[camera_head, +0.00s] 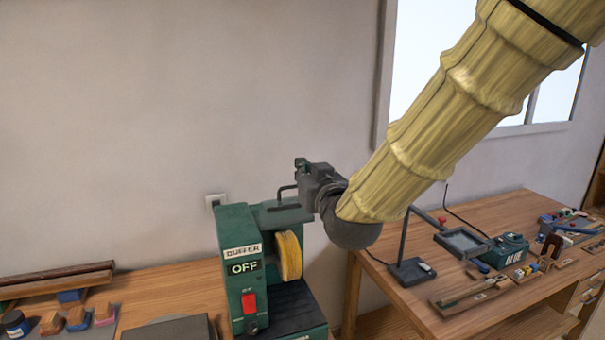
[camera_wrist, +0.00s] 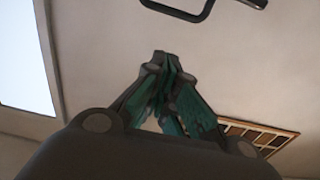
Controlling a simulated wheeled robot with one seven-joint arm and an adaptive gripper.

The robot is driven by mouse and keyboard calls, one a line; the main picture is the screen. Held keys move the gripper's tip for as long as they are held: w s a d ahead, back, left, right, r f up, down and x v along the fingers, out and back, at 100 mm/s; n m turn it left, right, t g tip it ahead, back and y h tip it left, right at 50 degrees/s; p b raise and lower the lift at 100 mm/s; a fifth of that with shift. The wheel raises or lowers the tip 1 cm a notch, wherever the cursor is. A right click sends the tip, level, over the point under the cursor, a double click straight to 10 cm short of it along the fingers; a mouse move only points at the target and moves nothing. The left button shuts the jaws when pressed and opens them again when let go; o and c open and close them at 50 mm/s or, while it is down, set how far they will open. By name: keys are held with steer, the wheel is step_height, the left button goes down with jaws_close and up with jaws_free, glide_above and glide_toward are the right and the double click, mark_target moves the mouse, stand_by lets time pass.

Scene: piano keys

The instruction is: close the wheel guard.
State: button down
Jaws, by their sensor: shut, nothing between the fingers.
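The green buffer (camera_head: 236,262) stands at the lower middle of the head view, with a sign reading OFF and a red switch. Its yellow wheel (camera_head: 289,256) shows uncovered at the side. A green plate, seemingly the wheel guard (camera_head: 270,217), lies above the wheel, with a thin dark bent handle (camera_head: 283,188) at its top. The handle also seems to show at the top edge of the wrist view (camera_wrist: 182,14). My gripper (camera_head: 301,164) is shut and empty, above and beside the handle. In the wrist view its fingertips (camera_wrist: 158,60) meet, apart from the handle.
A workbench (camera_head: 395,308) on the right carries a lamp stand (camera_head: 410,270), a green box marked GLUE (camera_head: 508,250) and small tools. A left bench (camera_head: 150,288) holds small blocks and a jar (camera_head: 15,324).

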steer(key=p, duration=0.4)
glide_above(294, 201)
steer(key=w, duration=0.2)
steer(key=shift+a, duration=0.25)
steer(key=shift+w+f, duration=0.1)
steer(key=shift+f, duration=0.15)
steer(key=shift+s+d+f+p, duration=0.15)
steer(key=shift+s+f+p, duration=0.3)
steer(key=shift+s+f, duration=0.1)
steer(key=shift+s+d+f+p, duration=0.15)
steer(key=shift+s+f+p, duration=0.25)
steer(key=shift+f, duration=0.15)
steer(key=shift+s+f, duration=0.15)
steer(key=shift+f, duration=0.2)
steer(key=shift+f, duration=0.15)
